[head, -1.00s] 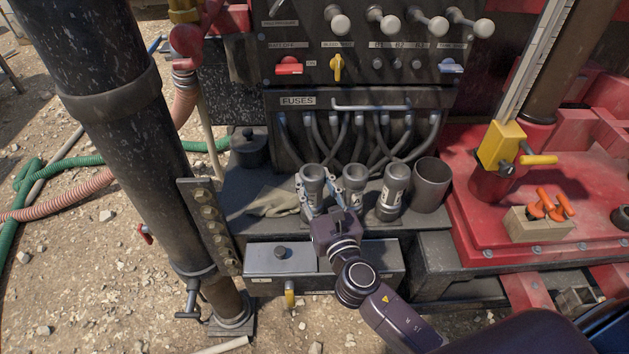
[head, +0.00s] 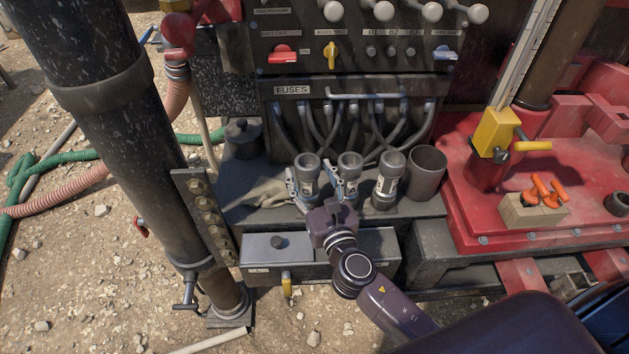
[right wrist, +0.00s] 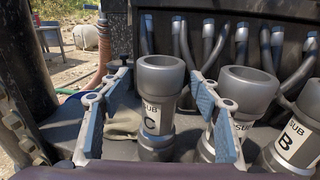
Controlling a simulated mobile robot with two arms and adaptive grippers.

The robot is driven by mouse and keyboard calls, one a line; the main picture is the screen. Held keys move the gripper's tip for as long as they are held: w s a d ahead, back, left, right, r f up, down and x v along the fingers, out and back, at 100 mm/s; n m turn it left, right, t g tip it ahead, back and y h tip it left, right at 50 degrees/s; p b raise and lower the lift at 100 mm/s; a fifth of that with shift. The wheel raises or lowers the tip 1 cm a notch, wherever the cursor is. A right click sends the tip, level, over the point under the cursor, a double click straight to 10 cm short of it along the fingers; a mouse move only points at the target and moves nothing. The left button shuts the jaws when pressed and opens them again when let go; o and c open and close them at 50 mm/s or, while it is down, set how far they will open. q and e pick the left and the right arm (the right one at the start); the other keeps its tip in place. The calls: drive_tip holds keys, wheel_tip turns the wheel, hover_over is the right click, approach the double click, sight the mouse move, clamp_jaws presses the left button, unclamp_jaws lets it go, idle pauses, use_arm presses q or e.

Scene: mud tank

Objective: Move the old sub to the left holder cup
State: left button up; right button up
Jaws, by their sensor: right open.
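Three grey metal subs with white labels stand upright in a row on the dark ledge. The left sub (head: 306,166) reads "SUB C" in the right wrist view (right wrist: 157,115). The middle sub (head: 349,163) has its label partly covered by a finger. The right sub (head: 390,166) reads "SUB B". I cannot tell from the labels which is the old sub. My right gripper (head: 314,182) is open, its fingers on either side of the left sub, with gaps showing in the right wrist view. The right finger is close to the middle sub. My left gripper is not in view.
A wider grey cup (head: 427,171) stands right of the subs. Fuse cables (head: 350,130) hang close behind. A cloth (head: 265,192) and a dark lidded pot (head: 242,135) are left. A grey box (head: 277,255) sits below; a thick black pipe (head: 110,130) rises at left.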

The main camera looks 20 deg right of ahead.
drive_tip(key=s, duration=1.1)
drive_tip(key=shift+s+a+r, duration=0.15)
drive_tip(key=shift+s+r, duration=0.1)
drive_tip(key=shift+s, duration=0.1)
